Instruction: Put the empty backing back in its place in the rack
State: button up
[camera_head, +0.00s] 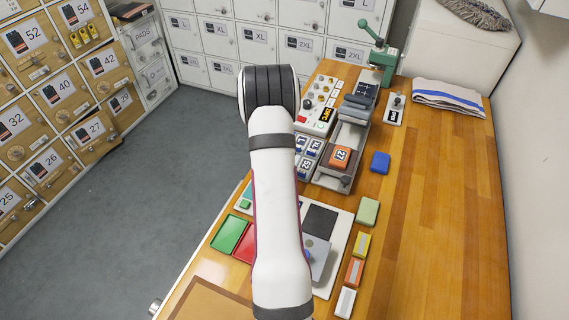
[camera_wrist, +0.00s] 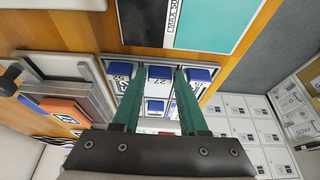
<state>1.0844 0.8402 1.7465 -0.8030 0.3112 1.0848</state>
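The rack of numbered blue-and-white backings (camera_head: 309,145) stands left of the grey press on the bench. In the wrist view, my gripper (camera_wrist: 160,70) points at this rack. Its two teal fingers lie on either side of the middle blue-topped piece (camera_wrist: 162,73), marked 27, with similar pieces to its left and right. I cannot tell whether the fingers press on it, or whether it sits fully in its slot. In the head view my arm hides the gripper and part of the rack. An orange numbered piece (camera_head: 340,157) lies on the press tray (camera_head: 330,181).
A blue block (camera_head: 380,162), a green block (camera_head: 367,211) and a yellow block (camera_head: 361,244) lie right of the rack. A green lever press (camera_head: 381,60) and a folded towel (camera_head: 447,97) stand farther back. The bench's right side is clear.

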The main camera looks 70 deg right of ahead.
jog(key=v, duration=1.3)
jog(key=w+a+r+n+y, duration=0.1)
jog(key=w+a+r+n, duration=0.15)
jog(key=a, duration=0.65)
jog(key=w+a+r+n+y, duration=0.1)
jog(key=w+a+r+n, duration=0.2)
jog(key=a, duration=0.7)
jog(key=s+a+r+n+y, duration=0.1)
jog(key=s+a, duration=0.5)
jog(key=a, duration=0.6)
jog(key=s+a+r+n+y, duration=0.2)
jog(key=s+a+n, duration=0.4)
jog(key=a, duration=0.7)
jog(key=shift+s+r+y, duration=0.15)
jog(key=shift+r+y, duration=0.05)
jog(key=shift+y, duration=0.4)
